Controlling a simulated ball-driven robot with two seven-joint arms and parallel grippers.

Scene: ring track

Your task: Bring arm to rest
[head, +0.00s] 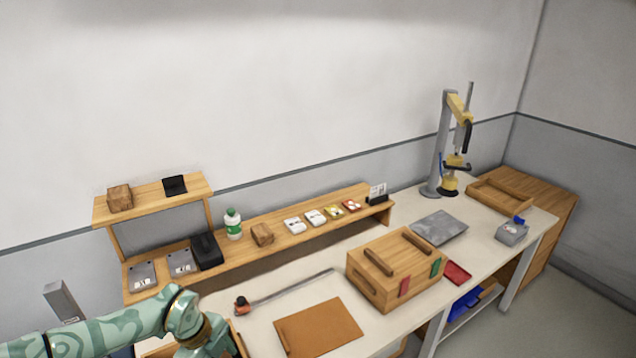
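My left arm (110,324), pale green with darker patches, comes in from the lower left. It bends at a joint with a bronze-coloured band near the left end of the workbench and runs down out of the bottom edge. Its gripper is not seen, so I cannot tell its state or whether it holds anything. My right arm and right gripper are not in view.
The white workbench (380,245) carries a brown board (318,328), a wooden box with handles (372,289), a grey plate (438,228) and a yellow-grey stand (440,150). A wooden shelf (290,243) with small items runs behind. Floor shows at lower right.

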